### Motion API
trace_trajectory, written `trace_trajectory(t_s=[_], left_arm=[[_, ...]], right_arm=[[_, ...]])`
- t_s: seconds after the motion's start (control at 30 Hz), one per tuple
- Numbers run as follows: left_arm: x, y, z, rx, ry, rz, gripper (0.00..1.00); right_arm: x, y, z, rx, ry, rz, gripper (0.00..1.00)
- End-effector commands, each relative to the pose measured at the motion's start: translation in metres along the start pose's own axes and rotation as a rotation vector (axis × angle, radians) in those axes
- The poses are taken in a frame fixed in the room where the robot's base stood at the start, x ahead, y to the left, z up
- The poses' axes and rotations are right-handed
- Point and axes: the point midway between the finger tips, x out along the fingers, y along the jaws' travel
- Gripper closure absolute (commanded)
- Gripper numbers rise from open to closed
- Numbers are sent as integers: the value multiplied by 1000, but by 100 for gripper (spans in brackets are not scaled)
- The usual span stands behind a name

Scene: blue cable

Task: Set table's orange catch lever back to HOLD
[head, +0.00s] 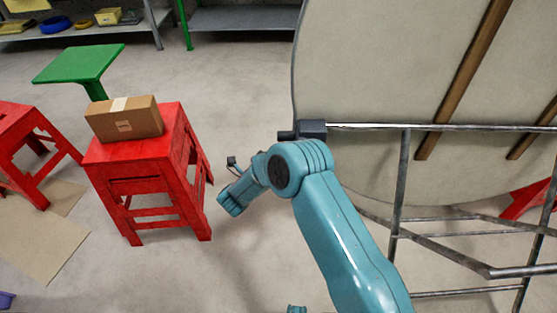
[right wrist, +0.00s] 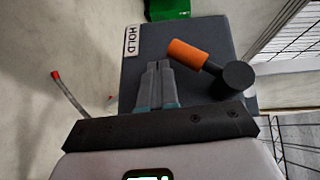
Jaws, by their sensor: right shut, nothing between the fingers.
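The orange catch lever (right wrist: 189,54) shows in the right wrist view, joined to a dark round pivot (right wrist: 238,75) on a dark grey plate (right wrist: 218,30). Its handle points left and slightly up from the pivot. A white HOLD label (right wrist: 132,42) is at the plate's upper left, apart from the handle. My right gripper (right wrist: 158,66) is shut and empty, its tips just left of and below the handle's end. In the head view the table's round top (head: 375,65) stands steeply tilted on a metal frame (head: 400,185). My left gripper is not in view.
A red stool (head: 150,165) bears a cardboard box (head: 125,119) on the left. A green stool (head: 78,64) and another red stool (head: 20,120) stand nearby. A shelf (head: 245,18) is at the back. Bare floor lies between the stools and the table.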

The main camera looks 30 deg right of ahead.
Motion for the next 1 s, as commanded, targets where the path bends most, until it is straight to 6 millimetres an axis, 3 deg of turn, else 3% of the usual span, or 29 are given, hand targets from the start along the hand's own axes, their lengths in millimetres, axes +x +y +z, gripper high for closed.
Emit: trace_trajectory(t_s=[0.77, 1.0], left_arm=[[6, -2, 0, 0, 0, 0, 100], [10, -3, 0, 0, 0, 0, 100]], right_arm=[[4, -1, 2, -1, -1, 2, 100], [-3, 9, -1, -2, 0, 2, 100]])
